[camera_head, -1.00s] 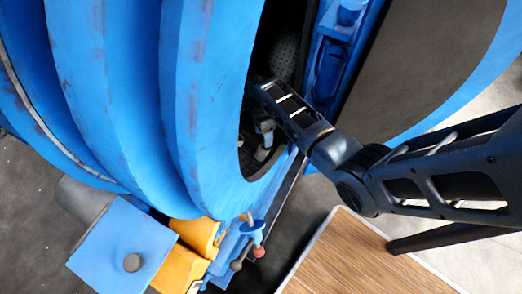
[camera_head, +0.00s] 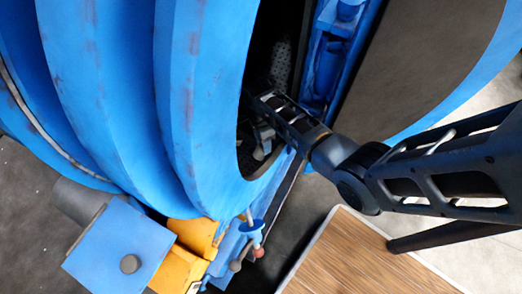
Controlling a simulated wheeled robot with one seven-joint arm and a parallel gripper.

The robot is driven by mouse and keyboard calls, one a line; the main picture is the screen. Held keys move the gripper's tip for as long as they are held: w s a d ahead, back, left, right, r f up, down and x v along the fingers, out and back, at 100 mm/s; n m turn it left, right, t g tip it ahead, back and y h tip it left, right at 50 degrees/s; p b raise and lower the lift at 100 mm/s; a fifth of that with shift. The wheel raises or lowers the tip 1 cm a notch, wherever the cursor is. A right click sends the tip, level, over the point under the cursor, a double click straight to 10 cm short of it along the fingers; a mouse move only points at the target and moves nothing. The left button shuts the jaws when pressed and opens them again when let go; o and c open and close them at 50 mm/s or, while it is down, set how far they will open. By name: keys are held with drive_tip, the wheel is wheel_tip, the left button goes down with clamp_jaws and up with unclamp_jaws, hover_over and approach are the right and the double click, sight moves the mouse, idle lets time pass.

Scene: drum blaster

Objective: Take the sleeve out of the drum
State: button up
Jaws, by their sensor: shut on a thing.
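The blue drum (camera_head: 128,110) fills the left of the view, and its dark round opening faces right. My black arm reaches in from the right, through the opening. My gripper (camera_head: 263,143) is inside the drum near the lower edge of the opening. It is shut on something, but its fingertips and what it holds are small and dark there. I cannot make out the sleeve clearly. A dark perforated inner wall (camera_head: 283,62) shows above my gripper.
The open drum door (camera_head: 425,60), blue with a dark face, stands at the upper right. A wood-topped table (camera_head: 350,262) is at the lower right, below my arm. A blue box (camera_head: 118,245), a yellow part (camera_head: 178,262) and a red-knobbed lever (camera_head: 258,252) sit below the drum.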

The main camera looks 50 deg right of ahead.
drive_tip(key=c, duration=0.3)
drive_tip(key=shift+r, duration=0.1)
wheel_tip(320, 180, up, 10)
drive_tip(key=p, duration=0.2)
idle(0.4)
